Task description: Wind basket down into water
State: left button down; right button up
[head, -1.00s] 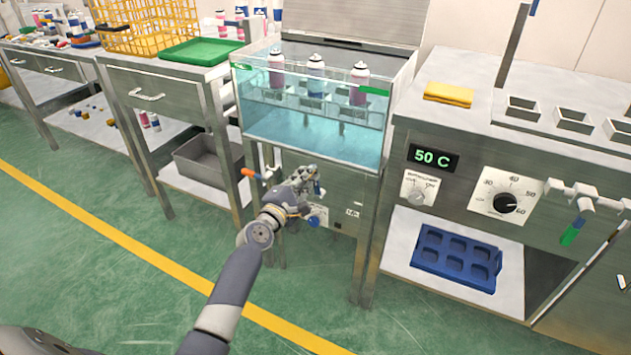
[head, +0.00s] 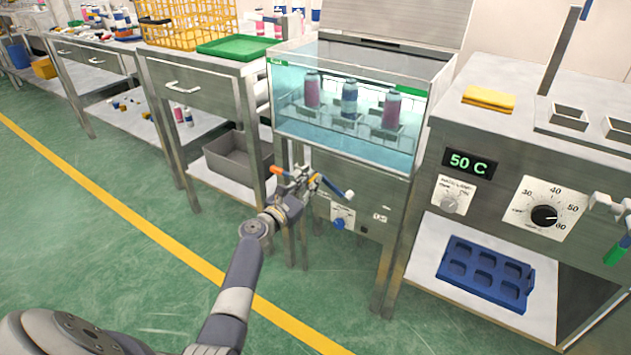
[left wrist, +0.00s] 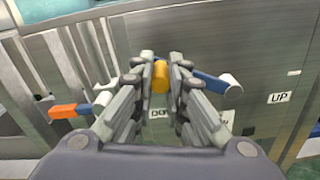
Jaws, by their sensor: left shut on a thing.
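The basket (head: 348,126) holds three cans, among them a blue-and-white one (head: 350,98), inside the glass water tank (head: 290,122). My left gripper (head: 305,186) is at the crank on the tank's front. In the left wrist view its fingers (left wrist: 161,80) are shut on the crank's yellow-orange grip (left wrist: 160,76). The crank's blue arm (left wrist: 208,82) runs right to a white end. An "UP" label (left wrist: 279,97) shows; another label is partly hidden. My right gripper is out of view.
An orange-tipped lever (head: 279,170) sticks out just left of the crank. A blue knob (head: 338,224) sits below it. A heater cabinet (head: 425,168) reading 50 C stands at right, with a blue tray (head: 486,272) on its lower shelf. Green floor is open in front.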

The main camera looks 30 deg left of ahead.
pick_arm(q)
jog(key=shift+a+f+n+b, duration=0.1)
jog(key=shift+a+f+n, duration=0.15)
jog(key=shift+f+n, duration=0.65)
jog(key=shift+a+f+n+b, duration=0.1)
jog(key=shift+a+f+n, duration=0.1)
jog(key=shift+f+n, duration=0.7)
jog(key=shift+a+f+n+b, duration=0.1)
jog(key=shift+a+f+n, duration=0.15)
jog(key=shift+f+n, duration=0.65)
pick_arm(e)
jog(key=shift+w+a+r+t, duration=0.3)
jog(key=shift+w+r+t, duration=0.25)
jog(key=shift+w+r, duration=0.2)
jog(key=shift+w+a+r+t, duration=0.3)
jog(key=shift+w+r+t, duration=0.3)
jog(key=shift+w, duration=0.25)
pick_arm(q)
jog(key=shift+r, duration=0.1)
jog(key=c, duration=1.6)
grip_release()
jog(key=shift+o, duration=0.2)
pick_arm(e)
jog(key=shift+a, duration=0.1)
pick_arm(q)
jog(key=s, duration=1.2)
jog(key=shift+a, duration=0.15)
